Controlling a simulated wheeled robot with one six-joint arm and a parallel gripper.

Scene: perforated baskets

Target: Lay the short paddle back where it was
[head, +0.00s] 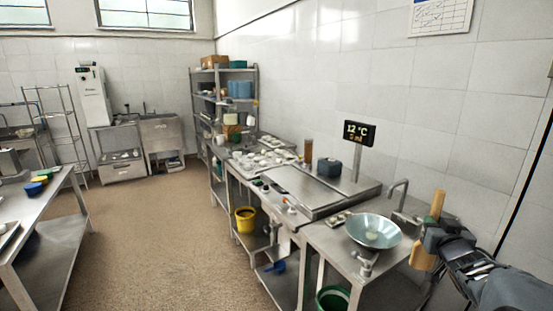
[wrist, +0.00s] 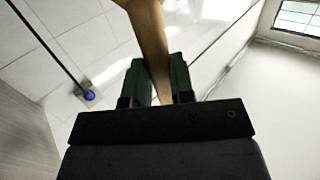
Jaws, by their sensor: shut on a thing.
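My gripper (wrist: 166,85) is shut on a wooden paddle (wrist: 148,35), whose light brown shaft runs up out of the wrist view between the green-padded fingers. In the head view my gripper (head: 432,238) is at the far right, above the right end of the steel counter. The paddle (head: 437,205) stands roughly upright in it there, with one part above the fingers and another part below. The middle of the paddle is hidden by the fingers. I cannot tell whether its lower end touches anything.
A wide metal bowl (head: 373,231) sits on the counter left of my gripper, near a tap (head: 397,195). A temperature display (head: 358,133) stands on a post behind. A yellow bucket (head: 245,219) and a green bucket (head: 333,299) are below counter level. The floor (head: 165,225) is clear.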

